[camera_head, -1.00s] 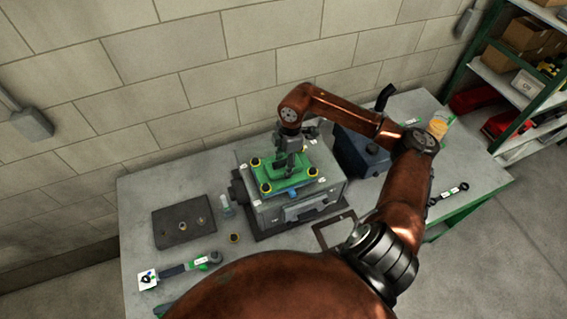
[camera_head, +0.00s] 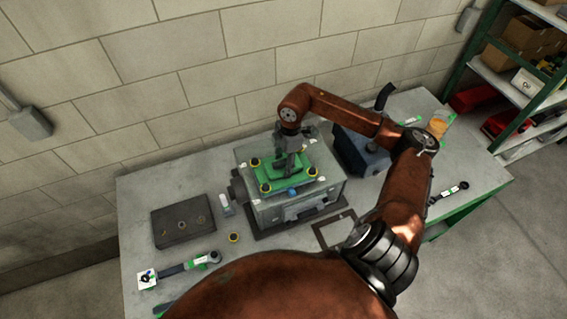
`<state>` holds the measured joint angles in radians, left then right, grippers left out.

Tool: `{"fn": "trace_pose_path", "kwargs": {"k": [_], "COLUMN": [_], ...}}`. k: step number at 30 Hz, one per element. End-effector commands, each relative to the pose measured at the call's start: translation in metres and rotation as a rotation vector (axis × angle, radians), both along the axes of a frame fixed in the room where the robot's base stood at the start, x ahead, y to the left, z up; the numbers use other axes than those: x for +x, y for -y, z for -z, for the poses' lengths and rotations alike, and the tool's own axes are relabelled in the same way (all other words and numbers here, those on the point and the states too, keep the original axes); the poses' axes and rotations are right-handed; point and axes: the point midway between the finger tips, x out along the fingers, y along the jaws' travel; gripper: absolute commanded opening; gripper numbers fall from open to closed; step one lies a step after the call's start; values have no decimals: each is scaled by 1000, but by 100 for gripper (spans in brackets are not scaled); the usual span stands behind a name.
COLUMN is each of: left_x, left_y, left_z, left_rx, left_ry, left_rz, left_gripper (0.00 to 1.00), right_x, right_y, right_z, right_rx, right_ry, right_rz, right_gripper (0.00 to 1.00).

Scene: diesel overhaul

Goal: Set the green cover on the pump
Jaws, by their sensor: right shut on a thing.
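The green cover (camera_head: 270,178) lies flat on top of the grey pump (camera_head: 283,209), with yellow-and-black round pieces at its corners. My right gripper (camera_head: 290,162) points down over the middle of the cover and is shut on it. The fingertips and the exact grip point are partly hidden by the gripper body. Whether the cover touches the pump all round is too small to tell. A small blue piece (camera_head: 292,192) shows at the cover's front edge. My left gripper is not in the view.
A dark plate (camera_head: 182,226) with rings lies left of the pump, near a yellow-and-black ring (camera_head: 234,238) and a ratchet-like tool (camera_head: 190,265). A flat dark frame (camera_head: 335,229) lies at the front right. A blue container (camera_head: 360,151) stands behind my right arm. A wrench (camera_head: 449,193) lies at the right.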

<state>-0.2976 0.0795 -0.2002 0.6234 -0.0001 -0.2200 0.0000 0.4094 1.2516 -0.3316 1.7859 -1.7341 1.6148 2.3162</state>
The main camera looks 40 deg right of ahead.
Motion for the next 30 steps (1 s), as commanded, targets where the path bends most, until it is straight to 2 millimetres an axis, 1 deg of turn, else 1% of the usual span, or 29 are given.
{"fn": "trace_pose_path", "kwargs": {"k": [10,30], "left_x": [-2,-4], "left_y": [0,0], "left_z": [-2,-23], "left_rx": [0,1], "left_ry": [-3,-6], "left_rz": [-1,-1], "left_gripper": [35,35], "right_x": [1,1], "right_y": [0,0], "right_z": [-5,-40], "right_rx": [1,1], "right_ry": [3,3], "right_rz": [0,0], "right_gripper": [16,16]}}
